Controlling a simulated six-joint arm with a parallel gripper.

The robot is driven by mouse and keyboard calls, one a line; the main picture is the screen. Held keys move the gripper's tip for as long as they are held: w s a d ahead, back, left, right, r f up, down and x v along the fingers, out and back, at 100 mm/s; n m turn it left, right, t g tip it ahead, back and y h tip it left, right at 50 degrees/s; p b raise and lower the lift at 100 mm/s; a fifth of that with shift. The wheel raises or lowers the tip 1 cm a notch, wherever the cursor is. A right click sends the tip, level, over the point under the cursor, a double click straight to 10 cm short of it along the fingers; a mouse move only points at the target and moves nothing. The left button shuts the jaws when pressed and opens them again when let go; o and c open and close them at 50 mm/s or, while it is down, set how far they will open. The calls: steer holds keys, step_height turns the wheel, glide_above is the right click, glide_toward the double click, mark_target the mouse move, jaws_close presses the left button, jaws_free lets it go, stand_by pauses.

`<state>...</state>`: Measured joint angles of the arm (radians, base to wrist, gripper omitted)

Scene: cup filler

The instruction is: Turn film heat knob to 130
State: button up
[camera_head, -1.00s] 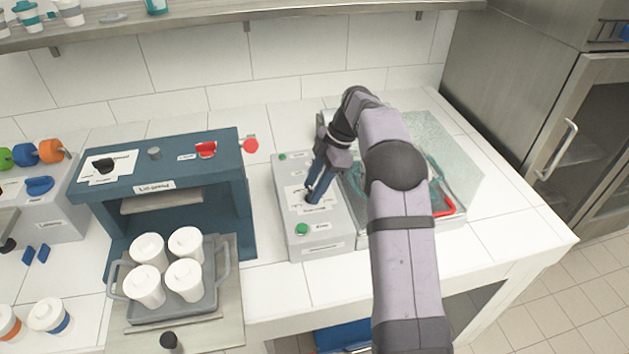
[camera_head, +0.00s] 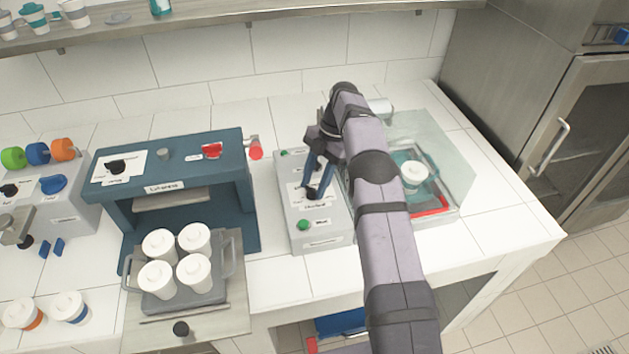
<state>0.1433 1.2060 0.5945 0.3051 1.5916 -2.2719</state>
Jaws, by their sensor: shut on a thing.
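The grey control box (camera_head: 325,231) stands on the counter right of the blue lid press. A white label plate (camera_head: 303,199) is on its top, with a dark knob on it. My gripper (camera_head: 312,193) points down onto this plate and is shut on the knob, which its fingers mostly hide. The dial markings and the knob's setting are too small to read. A green button (camera_head: 303,225) sits in front of the plate and another green button (camera_head: 284,153) sits at the back of the box.
The blue lid press (camera_head: 175,169) has a red knob on top and one at its side. A grey tray (camera_head: 184,301) before it holds several lidded white cups. A clear-walled station (camera_head: 455,175) with a cup (camera_head: 413,176) and red bar stands right of the box, partly behind my arm.

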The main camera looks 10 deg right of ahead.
steer(key=o, duration=1.1)
steer(key=shift+c, duration=0.2)
steer(key=shift+r, duration=0.5)
step_height(320, 180, up, 9)
steer(key=p, duration=0.2)
